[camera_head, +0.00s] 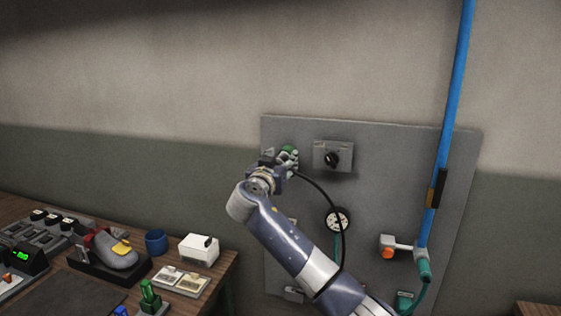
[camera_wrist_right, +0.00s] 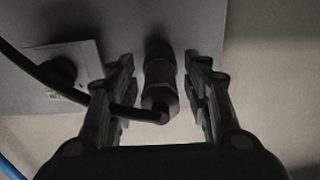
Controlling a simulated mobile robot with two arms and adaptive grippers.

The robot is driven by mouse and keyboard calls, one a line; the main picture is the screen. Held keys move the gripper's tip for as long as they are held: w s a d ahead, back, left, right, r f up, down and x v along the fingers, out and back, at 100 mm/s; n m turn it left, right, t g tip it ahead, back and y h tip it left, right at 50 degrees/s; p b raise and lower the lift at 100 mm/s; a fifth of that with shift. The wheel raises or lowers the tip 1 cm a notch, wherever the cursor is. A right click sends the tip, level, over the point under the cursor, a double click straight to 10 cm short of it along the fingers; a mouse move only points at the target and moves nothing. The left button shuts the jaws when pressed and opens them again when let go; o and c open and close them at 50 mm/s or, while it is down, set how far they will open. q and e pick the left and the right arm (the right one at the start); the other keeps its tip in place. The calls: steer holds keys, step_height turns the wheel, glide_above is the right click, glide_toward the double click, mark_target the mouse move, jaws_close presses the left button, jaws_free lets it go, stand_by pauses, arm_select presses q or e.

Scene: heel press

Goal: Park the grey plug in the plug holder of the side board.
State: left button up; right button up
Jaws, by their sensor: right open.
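The grey side board (camera_head: 385,165) stands against the wall in the head view. My right gripper (camera_head: 287,158) is at its upper left, beside a green part (camera_head: 289,149). In the right wrist view my right gripper (camera_wrist_right: 157,75) is open, with one finger on each side of the plug (camera_wrist_right: 160,88) and a visible gap to each. The plug looks dark grey and points at the board, its far end at a dark round part (camera_wrist_right: 157,46). How deep it sits cannot be told. A black cable (camera_head: 327,196) runs from it. My left gripper is out of view.
A rotary switch (camera_head: 333,157) sits right of the gripper, with a gauge (camera_head: 338,220) below. A blue pipe (camera_head: 450,110) and a valve with an orange knob (camera_head: 388,252) are at right. The bench (camera_head: 222,268) at left holds a shoe (camera_head: 117,250), blue cup (camera_head: 156,242) and white box (camera_head: 199,250).

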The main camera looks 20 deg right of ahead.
steer(key=shift+b, duration=0.45)
jaws_close()
steer(key=shift+a+f, duration=0.15)
steer(key=shift+v, duration=0.8)
steer(key=shift+b+v, duration=0.45)
steer(key=shift+v, duration=1.7)
